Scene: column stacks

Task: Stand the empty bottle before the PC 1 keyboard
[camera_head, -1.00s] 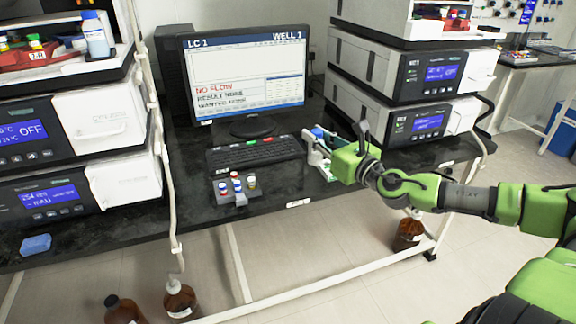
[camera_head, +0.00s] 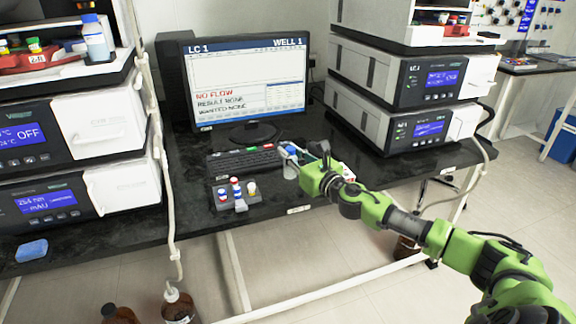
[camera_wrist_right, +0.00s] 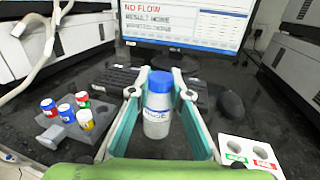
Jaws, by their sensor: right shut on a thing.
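A clear bottle (camera_wrist_right: 157,115) with a blue cap and a pale label is upright between the fingers of my right gripper (camera_wrist_right: 156,100) in the wrist view. In the head view the bottle (camera_head: 290,170) shows partly behind my right gripper (camera_head: 298,160), at the right end of the black keyboard (camera_head: 236,162). The gripper is shut on the bottle. I cannot tell whether its base touches the bench. The keyboard (camera_wrist_right: 115,77) lies behind it in the wrist view, below the monitor. My left gripper is not in view.
A grey rack (camera_head: 236,196) of several capped vials stands before the keyboard. A mouse (camera_wrist_right: 231,104) and a white holder (camera_wrist_right: 250,154) with green and red marks lie to the right. The LC 1 monitor (camera_head: 245,80) stands behind. The bench's front edge is near.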

